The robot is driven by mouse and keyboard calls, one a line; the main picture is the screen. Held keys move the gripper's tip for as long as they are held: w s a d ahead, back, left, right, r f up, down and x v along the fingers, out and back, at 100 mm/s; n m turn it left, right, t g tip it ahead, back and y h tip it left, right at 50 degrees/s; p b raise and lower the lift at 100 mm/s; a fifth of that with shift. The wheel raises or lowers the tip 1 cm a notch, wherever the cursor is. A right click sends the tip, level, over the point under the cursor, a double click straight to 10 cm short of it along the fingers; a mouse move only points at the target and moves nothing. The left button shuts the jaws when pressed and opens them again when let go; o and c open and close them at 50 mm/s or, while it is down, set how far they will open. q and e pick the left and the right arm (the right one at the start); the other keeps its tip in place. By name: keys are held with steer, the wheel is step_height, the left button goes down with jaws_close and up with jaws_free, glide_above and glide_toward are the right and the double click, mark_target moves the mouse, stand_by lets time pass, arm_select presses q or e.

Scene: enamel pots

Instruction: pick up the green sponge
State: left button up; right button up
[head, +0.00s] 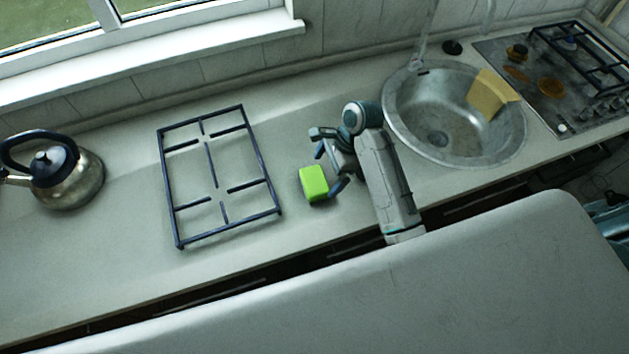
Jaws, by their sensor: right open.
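The green sponge (313,183) is a small bright green block on the grey countertop, right of the loose black stove grate and left of the sink. My right gripper (327,172) is open at the sponge's right side, with its fingers close to the sponge. I cannot tell from this view whether a finger touches it. The sponge's right edge is partly behind a finger. My left gripper is not in view.
A black grate (274,197) lies flat on the counter. A metal kettle (75,186) stands at the far left. The round sink (408,141) holds a yellow cloth (488,95) on its rim. A dirty hob (549,88) is at the right. Counter (110,250) is free at the front left.

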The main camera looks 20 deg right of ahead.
mark_target(318, 178)
steer(key=shift+a+f+p, duration=0.25)
steer(key=shift+p, duration=0.05)
steer(key=p+x, duration=0.1)
steer(key=x, duration=0.2)
steer(key=shift+w+a+f+p, duration=0.15)
steer(key=shift+a+p, duration=0.2)
steer(key=shift+a+f, duration=0.2)
steer(key=shift+f, duration=0.35)
steer(key=c, duration=0.8)
steer(key=shift+r, duration=0.15)
